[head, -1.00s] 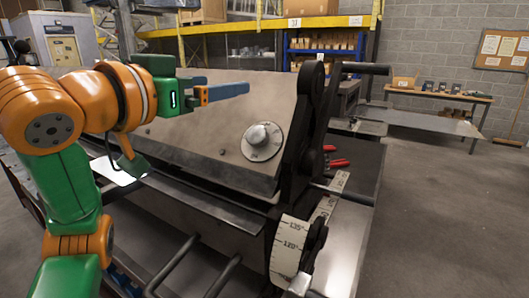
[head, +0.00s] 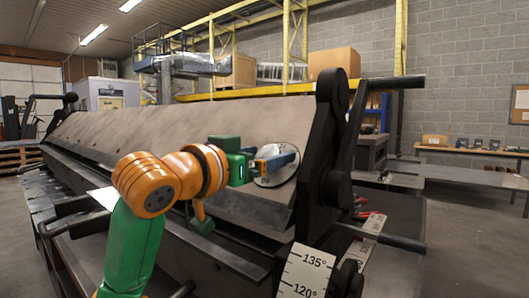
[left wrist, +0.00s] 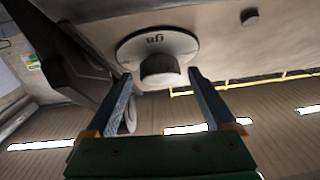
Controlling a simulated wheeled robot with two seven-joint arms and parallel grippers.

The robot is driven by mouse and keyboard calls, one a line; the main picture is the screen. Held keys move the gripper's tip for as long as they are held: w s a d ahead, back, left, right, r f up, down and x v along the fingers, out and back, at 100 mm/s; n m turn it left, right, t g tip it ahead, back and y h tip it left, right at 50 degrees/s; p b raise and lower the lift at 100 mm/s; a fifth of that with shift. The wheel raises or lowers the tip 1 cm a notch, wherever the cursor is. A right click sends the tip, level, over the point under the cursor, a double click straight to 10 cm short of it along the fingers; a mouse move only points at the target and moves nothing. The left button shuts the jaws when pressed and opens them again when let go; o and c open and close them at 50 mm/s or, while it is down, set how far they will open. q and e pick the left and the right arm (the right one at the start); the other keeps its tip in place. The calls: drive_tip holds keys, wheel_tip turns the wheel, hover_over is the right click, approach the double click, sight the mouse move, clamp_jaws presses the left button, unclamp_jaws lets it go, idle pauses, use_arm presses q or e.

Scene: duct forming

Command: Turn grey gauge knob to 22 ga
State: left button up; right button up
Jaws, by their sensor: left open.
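The grey gauge knob (left wrist: 160,70) sits on a round pale dial (left wrist: 150,45) marked "ga" on the machine's sloping face. In the head view the dial (head: 277,177) is partly covered by my left gripper (head: 285,160), and the knob is hidden behind it. In the left wrist view my left gripper (left wrist: 160,95) is open, its two fingers pointing at the dial, one to each side of the knob. A gap shows between the knob and each finger. I cannot read which gauge number is set. My right gripper is not in view.
The folding machine (head: 180,125) fills the middle, with a black end lever (head: 365,140) right of the dial. An angle scale (head: 305,272) is at the lower front. Red-handled pliers (head: 365,214) lie on the right surface. A side table (head: 450,180) stands further right.

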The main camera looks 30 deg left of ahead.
use_arm(q)
drive_tip(key=c, duration=1.4)
